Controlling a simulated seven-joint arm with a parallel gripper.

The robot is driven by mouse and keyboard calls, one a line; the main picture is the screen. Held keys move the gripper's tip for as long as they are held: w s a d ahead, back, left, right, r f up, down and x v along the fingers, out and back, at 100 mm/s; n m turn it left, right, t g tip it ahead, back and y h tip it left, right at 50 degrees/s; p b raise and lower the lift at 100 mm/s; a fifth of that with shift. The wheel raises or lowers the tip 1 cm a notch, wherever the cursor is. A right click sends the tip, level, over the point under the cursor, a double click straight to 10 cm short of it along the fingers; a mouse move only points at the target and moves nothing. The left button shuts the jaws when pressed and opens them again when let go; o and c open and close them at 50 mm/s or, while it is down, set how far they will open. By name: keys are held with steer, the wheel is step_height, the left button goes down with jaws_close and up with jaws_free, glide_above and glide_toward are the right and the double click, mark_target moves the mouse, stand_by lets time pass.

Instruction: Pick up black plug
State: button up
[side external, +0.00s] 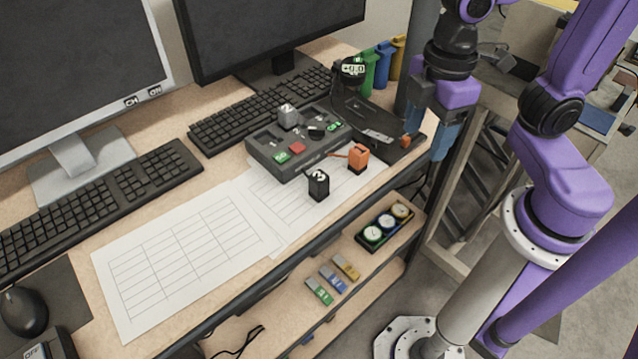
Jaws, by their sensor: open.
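The black plug (318,186) is a small dark block with a white mark on top. It stands on the white paper sheet, in front of the grey control box (300,142). My gripper (428,138) is at the right, over the desk's right end. It points down, open, well apart from the black plug. An orange plug (358,157) stands between them, nearer to the black plug. A grey plug (288,116) sits on the control box.
Keyboards (100,205) and monitors (75,75) fill the left and back. A black device (375,128) lies beside the control box. Printed sheets (185,262) cover the desk front. A lower shelf holds a gauge panel (385,226) and several small coloured blocks (333,280).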

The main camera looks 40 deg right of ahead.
steer(key=w+a+r+n, duration=0.4)
steer(key=w+a+r, duration=0.1)
steer(key=w+a, duration=0.7)
glide_above(319, 176)
step_height(319, 176, down, 12)
steer(key=shift+a+r, duration=0.1)
steer(key=shift+f, duration=2.95)
steer(key=c, duration=1)
